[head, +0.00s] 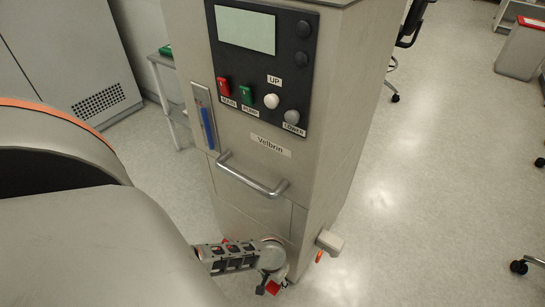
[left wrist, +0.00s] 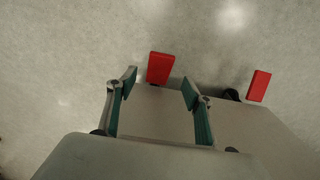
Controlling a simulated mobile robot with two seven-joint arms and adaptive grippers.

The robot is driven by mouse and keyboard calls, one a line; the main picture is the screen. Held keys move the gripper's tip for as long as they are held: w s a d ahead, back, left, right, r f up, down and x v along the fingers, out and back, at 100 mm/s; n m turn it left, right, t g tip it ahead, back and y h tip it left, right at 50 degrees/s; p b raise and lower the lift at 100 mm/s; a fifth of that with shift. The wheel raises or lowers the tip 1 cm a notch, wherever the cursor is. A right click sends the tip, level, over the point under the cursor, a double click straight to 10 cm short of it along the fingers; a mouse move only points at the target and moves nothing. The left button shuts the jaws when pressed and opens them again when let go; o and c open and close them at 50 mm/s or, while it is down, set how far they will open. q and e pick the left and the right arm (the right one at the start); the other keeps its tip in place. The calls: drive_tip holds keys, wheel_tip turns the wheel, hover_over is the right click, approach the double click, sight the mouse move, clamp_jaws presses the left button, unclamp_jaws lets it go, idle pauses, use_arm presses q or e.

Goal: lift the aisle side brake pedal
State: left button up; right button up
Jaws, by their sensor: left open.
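Two red brake pedals stick out low at the foot of the cabinet. In the left wrist view, one red pedal (left wrist: 160,68) lies just beyond and between my open fingertips. The other red pedal (left wrist: 259,85) is farther right, outside the fingers. In the head view, a red pedal (head: 272,288) shows beside my left gripper (head: 270,262), which is low at the cabinet's front bottom edge and partly hides that area. Nothing is seen held. I cannot tell for sure which pedal is the aisle side one. My right gripper is not in view.
The grey Velbrin cabinet (head: 225,190) stands close, with a control panel (head: 262,95) and a bar handle (head: 252,177). A small block with an orange tab (head: 319,256) juts from its lower right side. Open floor (head: 430,190) lies to the right.

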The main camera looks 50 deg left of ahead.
sight(272, 287)
use_arm(q)
wheel_tip(272, 287, up, 6)
drive_tip(key=shift+r, duration=0.15)
drive_tip(key=shift+s, duration=0.1)
idle(0.6)
